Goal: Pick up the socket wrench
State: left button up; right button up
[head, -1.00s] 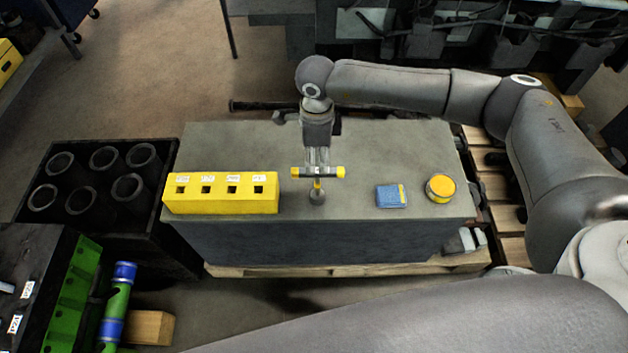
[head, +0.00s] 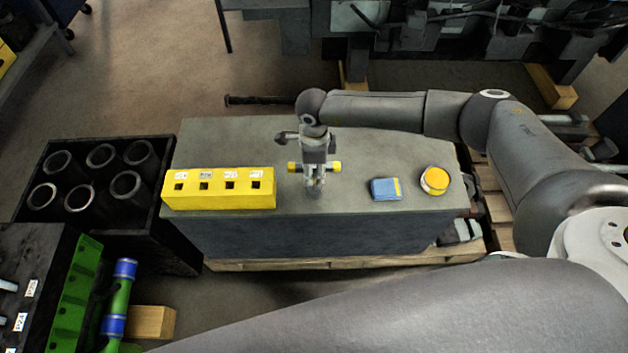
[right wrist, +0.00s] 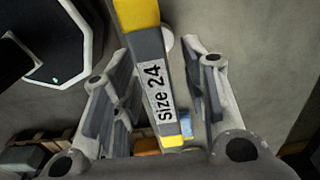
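The socket wrench (head: 337,167) stands on the grey block top, its T-handle lying crosswise with yellow ends and a dark middle. Its lower part is mostly hidden by my right gripper (head: 314,186), which points down over the handle's middle. In the right wrist view the wrench handle (right wrist: 158,92), labelled "Size 24", runs between the two fingers of my right gripper (right wrist: 160,55). Gaps show between the handle and both fingers, so the gripper looks open around it. My left gripper is not in view.
The grey block (head: 240,135) carries a yellow socket holder (head: 220,202) left of the wrench, and a blue packet (head: 385,189) and yellow round tin (head: 435,180) to its right. A black crate with several cylinders (head: 125,185) stands at the left.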

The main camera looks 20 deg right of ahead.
grip_shut()
jog(key=shift+r, duration=0.15)
jog(key=shift+w+r, duration=0.1)
jog(key=shift+r, duration=0.35)
notch_tip(320, 180, up, 2)
jog(key=shift+r, duration=0.15)
jog(key=s+a+r+b, duration=0.1)
jog(key=s+r, duration=0.4)
jog(key=s, duration=0.2)
jog(key=s+a+r+b, duration=0.1)
jog(key=s+r, duration=0.3)
jog(key=s, duration=0.3)
jog(key=shift+a+r+b, duration=0.15)
jog(key=shift+r+b, duration=0.2)
